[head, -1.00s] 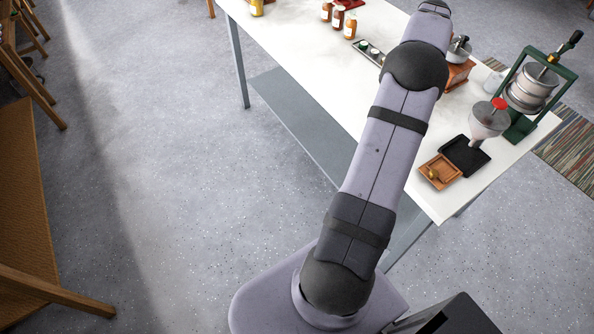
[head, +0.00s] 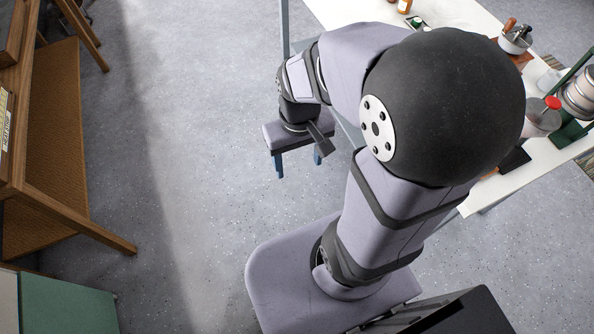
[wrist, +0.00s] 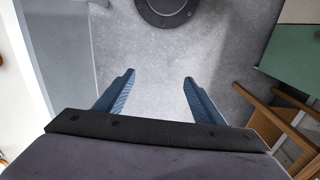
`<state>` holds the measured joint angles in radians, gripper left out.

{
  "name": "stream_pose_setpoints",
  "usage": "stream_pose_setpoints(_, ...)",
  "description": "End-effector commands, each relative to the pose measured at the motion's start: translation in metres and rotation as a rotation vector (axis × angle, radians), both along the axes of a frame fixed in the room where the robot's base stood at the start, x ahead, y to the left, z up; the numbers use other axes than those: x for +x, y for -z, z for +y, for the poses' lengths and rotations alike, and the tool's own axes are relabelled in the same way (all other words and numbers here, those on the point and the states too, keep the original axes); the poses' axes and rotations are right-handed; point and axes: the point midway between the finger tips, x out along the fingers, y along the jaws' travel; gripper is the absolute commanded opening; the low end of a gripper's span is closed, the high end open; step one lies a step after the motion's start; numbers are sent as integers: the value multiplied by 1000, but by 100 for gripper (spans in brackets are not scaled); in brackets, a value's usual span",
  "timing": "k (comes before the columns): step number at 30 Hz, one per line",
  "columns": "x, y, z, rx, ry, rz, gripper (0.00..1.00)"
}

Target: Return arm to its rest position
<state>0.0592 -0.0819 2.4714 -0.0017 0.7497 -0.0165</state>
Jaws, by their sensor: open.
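My arm is folded up in the head view, its dark round elbow joint large in front of the camera. My gripper (head: 298,162) hangs to the left of the arm, above the grey floor and left of the white table. Its two blue fingers point down and stand apart, with nothing between them. The fingers also show in the wrist view (wrist: 159,78), spread over bare floor.
The white table (head: 470,14) at the right bears a hopper with a red knob (head: 544,115), a bottle (head: 404,6) and other items, partly hidden by my arm. A wooden piece with a woven panel (head: 50,150) and a green-topped box (head: 68,303) stand left. Floor (head: 190,130) between is clear.

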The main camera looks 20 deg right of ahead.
Motion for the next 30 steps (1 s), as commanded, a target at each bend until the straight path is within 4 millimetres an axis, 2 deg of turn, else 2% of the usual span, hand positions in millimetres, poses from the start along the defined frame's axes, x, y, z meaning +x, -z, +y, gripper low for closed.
stream_pose_setpoints(3, -17, 5, 11, 0, -36, 0, 63)
stream_pose_setpoints(7, -23, 8, 15, 0, -46, 0, 63)
stream_pose_setpoints(30, -23, 8, 14, 0, -45, 2, 63)
